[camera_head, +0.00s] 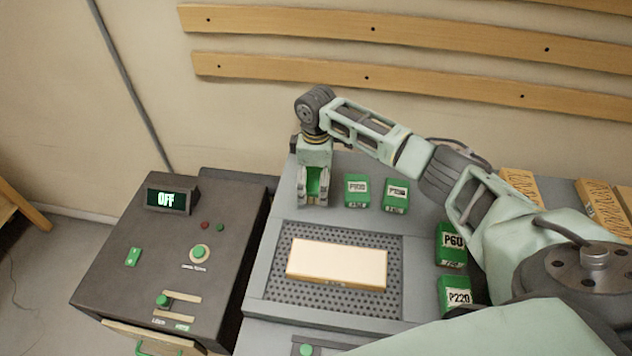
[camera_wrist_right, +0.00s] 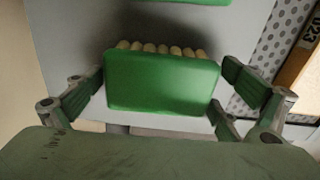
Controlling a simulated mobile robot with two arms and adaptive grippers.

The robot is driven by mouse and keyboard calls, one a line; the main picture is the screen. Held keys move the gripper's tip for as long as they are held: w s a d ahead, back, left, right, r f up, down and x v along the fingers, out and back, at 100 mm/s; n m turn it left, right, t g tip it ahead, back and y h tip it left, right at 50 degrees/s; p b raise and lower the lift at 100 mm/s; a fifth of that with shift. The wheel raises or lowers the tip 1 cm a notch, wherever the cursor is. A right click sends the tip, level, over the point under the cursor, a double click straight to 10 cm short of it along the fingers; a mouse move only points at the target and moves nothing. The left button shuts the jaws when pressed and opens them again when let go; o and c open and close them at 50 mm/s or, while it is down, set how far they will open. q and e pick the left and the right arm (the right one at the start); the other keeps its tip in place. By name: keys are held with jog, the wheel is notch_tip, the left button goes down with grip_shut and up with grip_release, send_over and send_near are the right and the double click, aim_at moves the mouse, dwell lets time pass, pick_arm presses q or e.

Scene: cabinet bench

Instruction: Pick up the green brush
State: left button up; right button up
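The green brush (camera_wrist_right: 162,82) shows in the right wrist view as a green block with a row of pale bristles along its far edge. It also shows in the head view (camera_head: 314,182), partly hidden by my right gripper. My right gripper (camera_head: 313,196) points down at the back left corner of the bench. Its fingers are spread on both sides of the brush, with the tips close beside its edges; firm contact cannot be made out. The brush appears to rest on the grey surface. My left gripper is not in view.
Green labelled blocks (camera_head: 356,190) stand just right of the brush, and others (camera_head: 452,245) at the right edge. A pale wooden block (camera_head: 336,263) lies on the perforated plate (camera_head: 290,292). A dark control box (camera_head: 120,265) with an OFF display stands left. The wall is behind.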

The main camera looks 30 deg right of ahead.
aim_at(316, 176)
jog(key=c, duration=0.9)
jog(key=shift+w+r, duration=0.1)
jog(key=shift+r, duration=0.45)
notch_tip(316, 176, up, 2)
jog(key=shift+r+b, duration=0.25)
jog(key=shift+b, duration=0.4)
jog(key=s+d+r, duration=0.2)
jog(key=s, duration=0.1)
jog(key=s+d+r+b, duration=0.1)
jog(key=s+d+r, duration=0.1)
jog(key=s+r, duration=0.1)
jog(key=s+d+r+b, duration=0.1)
jog(key=s+d+r, duration=0.1)
jog(key=s, duration=0.1)
jog(key=shift+s+d+r, duration=0.25)
jog(key=shift+s+d, duration=0.05)
jog(key=shift+s, duration=0.1)
